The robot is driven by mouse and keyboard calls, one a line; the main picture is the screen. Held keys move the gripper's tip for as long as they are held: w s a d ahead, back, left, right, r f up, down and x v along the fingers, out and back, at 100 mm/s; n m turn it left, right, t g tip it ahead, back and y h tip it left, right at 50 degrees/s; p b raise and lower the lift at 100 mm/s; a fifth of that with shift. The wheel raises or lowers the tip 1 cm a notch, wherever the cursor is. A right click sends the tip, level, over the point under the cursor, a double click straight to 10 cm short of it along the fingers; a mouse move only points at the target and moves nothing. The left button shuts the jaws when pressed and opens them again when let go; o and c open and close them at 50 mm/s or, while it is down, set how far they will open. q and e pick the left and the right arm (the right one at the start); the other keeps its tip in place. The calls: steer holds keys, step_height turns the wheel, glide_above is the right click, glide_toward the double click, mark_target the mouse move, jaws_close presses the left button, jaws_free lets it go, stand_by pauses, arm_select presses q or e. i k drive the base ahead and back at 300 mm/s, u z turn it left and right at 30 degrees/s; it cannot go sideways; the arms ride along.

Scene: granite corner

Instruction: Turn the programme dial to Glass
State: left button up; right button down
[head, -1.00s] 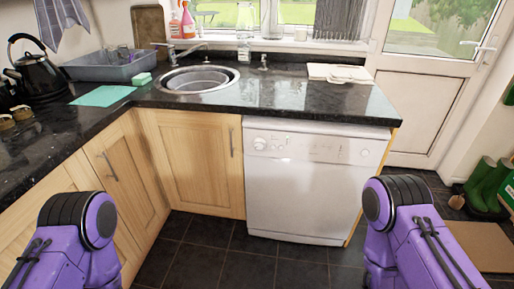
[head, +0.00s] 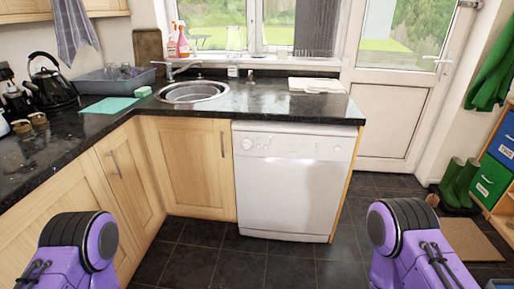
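A white dishwasher (head: 287,190) stands under the right end of the dark counter, with its door shut. Neither gripper is in view.
The granite counter (head: 262,99) holds a round sink (head: 193,92), a grey dish tub (head: 115,80), a kettle (head: 50,82) and folded cloths (head: 316,86). Green boots (head: 460,182) and a drawer unit (head: 497,165) stand at the right. The tiled floor (head: 270,268) before the dishwasher is clear.

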mark_target(246, 143)
steer(key=z, duration=0.35)
steer(key=i, duration=1.05)
steer(key=z, duration=0.15)
